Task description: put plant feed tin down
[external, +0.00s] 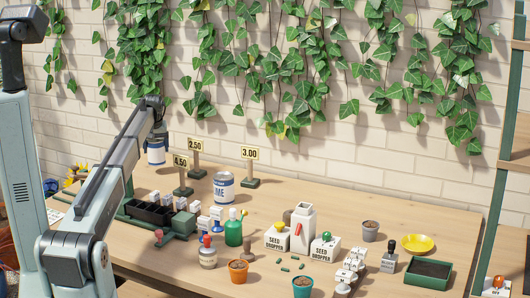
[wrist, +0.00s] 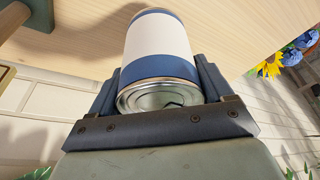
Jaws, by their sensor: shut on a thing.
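The plant feed tin (external: 156,152) is a metal can with a white label and blue bands. My gripper (external: 157,139) is shut on it at the back left, near the table's back edge. In the wrist view the tin (wrist: 162,45) sits between the two dark fingers of my gripper (wrist: 160,82), with its metal end towards the camera. It appears to be above the table; whether its far end touches the wood (wrist: 240,30) cannot be told.
Price signs 4.50 (external: 181,175) and 2.50 (external: 196,157) stand just right of the held tin. A dark tray (external: 148,213) is in front. Sunflowers (external: 76,174) are at left. The table's back right is mostly clear.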

